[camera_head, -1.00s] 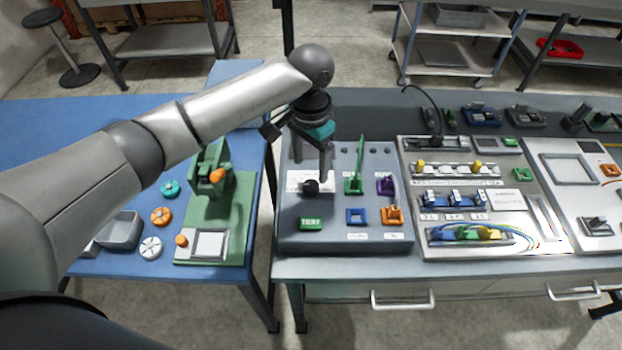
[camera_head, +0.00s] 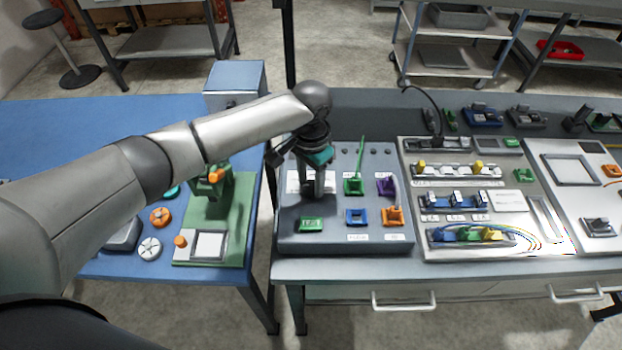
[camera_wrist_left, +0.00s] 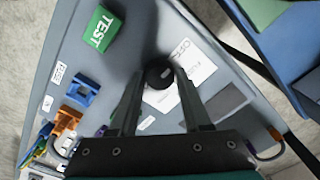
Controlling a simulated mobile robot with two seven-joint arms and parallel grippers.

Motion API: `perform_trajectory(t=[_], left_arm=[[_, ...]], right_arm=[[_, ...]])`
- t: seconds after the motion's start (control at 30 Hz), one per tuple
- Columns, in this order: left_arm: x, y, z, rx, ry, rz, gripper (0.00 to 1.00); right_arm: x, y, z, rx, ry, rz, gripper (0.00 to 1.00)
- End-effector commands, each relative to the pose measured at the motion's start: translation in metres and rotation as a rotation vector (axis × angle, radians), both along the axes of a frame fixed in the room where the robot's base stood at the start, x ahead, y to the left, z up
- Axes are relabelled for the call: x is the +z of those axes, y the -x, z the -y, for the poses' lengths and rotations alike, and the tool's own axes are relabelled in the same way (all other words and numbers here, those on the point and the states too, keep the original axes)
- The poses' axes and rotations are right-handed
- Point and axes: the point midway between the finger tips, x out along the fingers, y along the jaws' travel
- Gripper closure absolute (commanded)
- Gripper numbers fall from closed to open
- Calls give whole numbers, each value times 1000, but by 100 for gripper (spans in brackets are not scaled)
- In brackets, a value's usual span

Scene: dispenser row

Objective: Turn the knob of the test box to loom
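The test box (camera_head: 340,238) is a grey sloped panel on the grey bench. Its black round knob (camera_wrist_left: 158,72) sits on a white label plate (camera_wrist_left: 190,78). "OFF" is readable on the plate in the left wrist view; other lettering is too small or covered. My left gripper (camera_head: 313,193) reaches down to the knob from above, and its two fingers (camera_wrist_left: 159,78) lie against opposite sides of it, appearing shut on it. In the head view the fingers hide the knob. The knob's pointing direction cannot be told. My right gripper is not in view.
A green TEST button (camera_head: 311,224) is close in front of the knob. Green (camera_head: 353,186), purple (camera_head: 386,186), blue (camera_head: 357,217) and orange (camera_head: 392,216) fittings are to its right. A wired panel (camera_head: 470,200) stands further right; a green fixture (camera_head: 212,215) stands left on the blue table.

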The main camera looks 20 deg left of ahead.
Motion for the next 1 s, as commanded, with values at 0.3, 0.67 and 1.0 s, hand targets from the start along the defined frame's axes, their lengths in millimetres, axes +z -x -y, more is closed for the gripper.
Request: perform_trajectory(t=[0.3,0.67,1.0], left_arm=[[0,0,0,0,0,1,89],[1,0,0,-7,0,0,100],[3,0,1,-146,2,-1,100]], right_arm=[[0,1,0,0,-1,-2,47],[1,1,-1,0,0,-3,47],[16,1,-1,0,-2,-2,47]])
